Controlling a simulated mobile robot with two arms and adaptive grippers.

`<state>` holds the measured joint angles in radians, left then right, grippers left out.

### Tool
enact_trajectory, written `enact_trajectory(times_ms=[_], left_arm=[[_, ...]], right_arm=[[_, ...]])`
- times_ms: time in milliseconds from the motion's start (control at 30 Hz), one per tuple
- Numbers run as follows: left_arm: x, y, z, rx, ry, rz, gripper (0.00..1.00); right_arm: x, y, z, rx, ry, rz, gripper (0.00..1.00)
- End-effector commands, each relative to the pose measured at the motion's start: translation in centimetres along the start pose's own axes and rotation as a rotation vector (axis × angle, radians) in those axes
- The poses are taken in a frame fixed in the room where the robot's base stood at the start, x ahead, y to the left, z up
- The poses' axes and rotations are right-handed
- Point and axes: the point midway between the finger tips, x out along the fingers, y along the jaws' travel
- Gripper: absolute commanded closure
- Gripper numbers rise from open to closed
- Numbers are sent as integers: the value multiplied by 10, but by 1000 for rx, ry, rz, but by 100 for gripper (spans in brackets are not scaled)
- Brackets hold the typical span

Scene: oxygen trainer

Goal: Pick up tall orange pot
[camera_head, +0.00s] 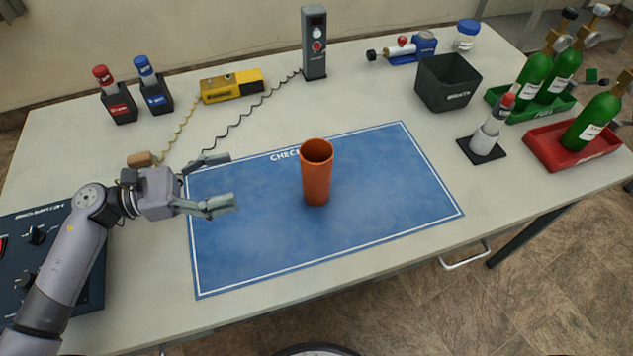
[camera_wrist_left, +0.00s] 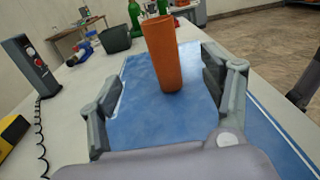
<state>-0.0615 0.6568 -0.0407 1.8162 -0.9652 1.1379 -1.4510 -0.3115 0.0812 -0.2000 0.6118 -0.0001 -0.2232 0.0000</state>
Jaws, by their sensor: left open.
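The tall orange pot (camera_head: 316,175) stands upright on the blue mat (camera_head: 400,190), near the mat's middle. My left gripper (camera_head: 222,181) is open and empty over the mat's left edge, to the left of the pot and apart from it. In the left wrist view the pot (camera_wrist_left: 163,55) shows ahead, between the two open fingers (camera_wrist_left: 165,108) and beyond their tips. My right gripper is not in view.
A dark green bin (camera_head: 447,83), a grey-and-red torch-like item (camera_head: 486,138) and a red tray with a green bottle (camera_head: 560,150) stand at the right. A grey control post (camera_head: 314,45) and a yellow device (camera_head: 231,86) stand at the back. The mat around the pot is clear.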

Motion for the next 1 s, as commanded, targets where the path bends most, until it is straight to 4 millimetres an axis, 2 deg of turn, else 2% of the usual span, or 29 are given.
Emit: enact_trajectory(times_ms=[33,167,333,600,700,867,1000], left_arm=[[0,0,-10,0,0,0,28],[9,0,-9,0,-3,0,28],[42,0,-5,-1,-5,-2,28],[97,0,-6,-1,-4,-1,28],[110,0,-7,0,-3,1,28],[118,0,-9,-1,-2,0,28],[137,0,-6,-1,-4,-1,28]], right_arm=[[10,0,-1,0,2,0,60],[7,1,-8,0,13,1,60],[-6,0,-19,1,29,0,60],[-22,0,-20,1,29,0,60],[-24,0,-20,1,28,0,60],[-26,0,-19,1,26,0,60],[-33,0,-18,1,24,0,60]])
